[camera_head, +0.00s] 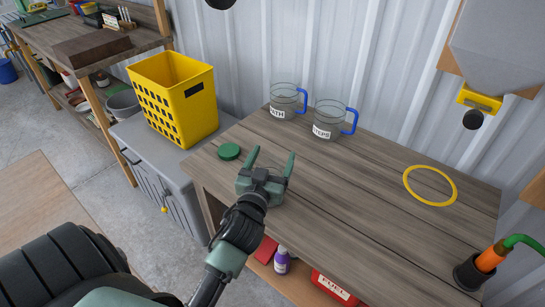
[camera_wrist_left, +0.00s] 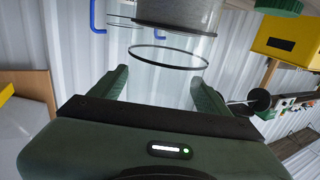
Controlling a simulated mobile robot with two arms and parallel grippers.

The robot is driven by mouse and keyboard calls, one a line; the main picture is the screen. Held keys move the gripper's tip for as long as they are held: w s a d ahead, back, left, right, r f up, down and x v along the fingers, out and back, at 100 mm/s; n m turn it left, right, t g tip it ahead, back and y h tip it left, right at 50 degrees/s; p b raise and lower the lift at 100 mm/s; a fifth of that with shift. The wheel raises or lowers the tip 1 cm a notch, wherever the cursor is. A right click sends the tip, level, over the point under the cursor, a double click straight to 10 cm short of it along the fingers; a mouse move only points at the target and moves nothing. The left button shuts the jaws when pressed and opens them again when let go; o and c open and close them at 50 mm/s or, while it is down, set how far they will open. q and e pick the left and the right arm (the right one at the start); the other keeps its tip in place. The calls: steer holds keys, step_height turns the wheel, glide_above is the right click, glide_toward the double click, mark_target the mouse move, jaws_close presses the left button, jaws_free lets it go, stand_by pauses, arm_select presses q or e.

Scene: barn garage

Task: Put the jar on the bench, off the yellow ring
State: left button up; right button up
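My left gripper (camera_head: 271,155) is over the near left part of the bench (camera_head: 340,215), its two green fingers spread. In the left wrist view a clear jar (camera_wrist_left: 172,57) with a dark rim line and grey contents appears just ahead of the fingers (camera_wrist_left: 160,76), close to their tips. I cannot tell whether they touch it. In the head view this jar is largely hidden by the gripper. The yellow ring (camera_head: 432,204) lies flat and empty at the bench's right. My right gripper is not in view.
Two clear jugs (camera_head: 284,101) (camera_head: 328,122) with blue handles and labels stand at the bench's back. A green lid (camera_head: 229,152) lies left of the gripper. A yellow crate (camera_head: 180,90) stands further left. A dark cup with an orange-handled tool (camera_head: 490,258) is front right. The bench's middle is clear.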

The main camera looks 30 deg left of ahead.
arm_select(q)
steer(key=shift+r, duration=0.25)
steer(key=b+v, duration=0.1)
steer(key=v, duration=0.6)
steer(key=shift+s, duration=0.2)
steer(key=shift+s+f, duration=0.1)
steer(key=shift+f, duration=0.05)
